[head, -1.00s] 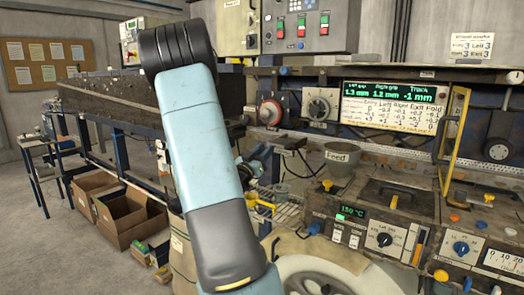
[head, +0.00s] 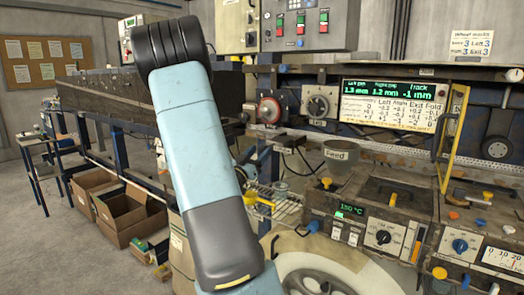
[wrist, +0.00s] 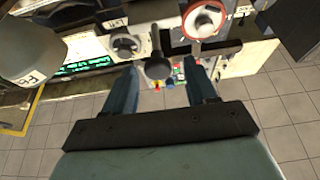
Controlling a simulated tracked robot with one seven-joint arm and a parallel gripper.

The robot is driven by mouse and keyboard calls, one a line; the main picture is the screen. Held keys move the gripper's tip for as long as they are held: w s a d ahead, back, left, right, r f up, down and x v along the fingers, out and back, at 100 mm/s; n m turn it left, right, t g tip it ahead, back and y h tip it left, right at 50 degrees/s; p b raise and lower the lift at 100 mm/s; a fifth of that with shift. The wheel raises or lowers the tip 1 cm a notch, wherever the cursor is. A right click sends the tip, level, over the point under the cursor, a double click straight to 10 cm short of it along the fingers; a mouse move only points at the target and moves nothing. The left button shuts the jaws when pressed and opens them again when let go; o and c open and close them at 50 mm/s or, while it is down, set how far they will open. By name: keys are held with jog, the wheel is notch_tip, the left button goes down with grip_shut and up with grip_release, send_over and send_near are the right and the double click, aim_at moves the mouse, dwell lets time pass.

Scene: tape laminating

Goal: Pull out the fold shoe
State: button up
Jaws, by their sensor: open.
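My gripper (wrist: 162,82) is open and empty in the wrist view, with one blue-grey finger on each side. A dark round knob on a stem (wrist: 158,68) shows between and beyond the fingers; I cannot tell its distance or whether it belongs to the fold shoe. No part is clearly marked as the fold shoe.
A red-rimmed dial (head: 269,110) and a grey dial (head: 318,106) sit beside the green display (head: 380,97). A grey cup labelled Feed (head: 338,162) stands below. A yellow frame (head: 453,135) stands at right. Cardboard boxes (head: 125,215) lie on the floor at left.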

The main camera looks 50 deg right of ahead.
jog(key=v, duration=1.1)
jog(key=shift+w, duration=0.15)
jog(key=w+a+n+t+y, duration=0.3)
jog(key=w+a+t+y, duration=0.35)
jog(key=w+y, duration=0.2)
jog(key=a+r+n+t+y, duration=0.3)
jog(key=a+r+n+y, duration=0.15)
jog(key=a+y, duration=0.65)
jog(key=s+a+r+n+g+y, duration=0.35)
jog(key=s+a+n, duration=0.25)
jog(key=s+a, duration=0.45)
jog(key=s+a+n+g, duration=0.3)
jog(key=s, duration=1)
jog(key=shift+s+g+h, duration=0.25)
jog(key=shift+g+h, duration=0.05)
